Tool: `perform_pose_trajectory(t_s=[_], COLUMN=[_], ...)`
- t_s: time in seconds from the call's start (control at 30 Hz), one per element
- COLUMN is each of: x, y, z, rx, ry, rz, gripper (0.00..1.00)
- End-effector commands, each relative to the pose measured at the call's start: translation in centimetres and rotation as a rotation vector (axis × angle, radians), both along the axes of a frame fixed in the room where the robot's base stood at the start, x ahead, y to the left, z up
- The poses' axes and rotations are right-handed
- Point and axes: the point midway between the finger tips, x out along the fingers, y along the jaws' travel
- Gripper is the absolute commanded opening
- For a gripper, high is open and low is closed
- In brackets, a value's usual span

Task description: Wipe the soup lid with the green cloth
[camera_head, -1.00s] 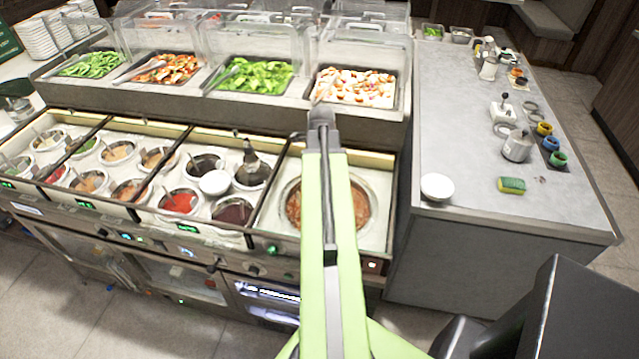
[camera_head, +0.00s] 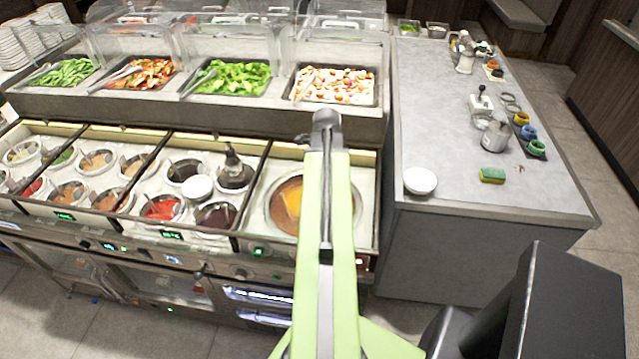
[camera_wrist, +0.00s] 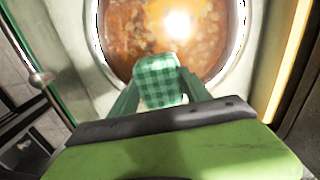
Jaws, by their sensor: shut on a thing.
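The round soup well shows in the head view with a pale rim (camera_head: 270,222) and orange-brown soup inside, partly behind my arm. In the wrist view the soup surface (camera_wrist: 204,38) carries a bright glare, as through a clear lid; I cannot make out a lid edge apart from the pale rim. The green checked cloth (camera_wrist: 158,84) is in my gripper (camera_wrist: 160,78), which is shut on it. The cloth overlaps the near edge of the soup in the wrist view; I cannot tell whether it touches the surface. In the head view my arm hides the gripper and cloth.
Several sauce wells (camera_head: 161,208) lie left of the soup, with a dark ladle handle (camera_head: 231,156) sticking up. Behind stand salad trays (camera_head: 333,85) under clear guards. On the right counter are a white bowl (camera_head: 420,181), a green-yellow sponge (camera_head: 492,175) and small jars (camera_head: 528,133).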

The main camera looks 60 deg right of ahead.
Motion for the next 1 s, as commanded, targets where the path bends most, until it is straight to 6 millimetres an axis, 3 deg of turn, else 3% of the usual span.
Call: perform_pose_trajectory(t_s=[0.17,0.53,0.83,1.0], x=[-0.3,-3.3,-3.1,-1.8], y=[-0.1,-1.3,-1.3,-0.8], z=[0.0,-0.3,-0.2,-0.3], rx=[0.0,0.0,0.0,0.0], ry=[0.0,0.001,0.001,0.0], rz=[0.0,-0.001,0.001,0.004], gripper=[0.18,0.18,0.18,0.18])
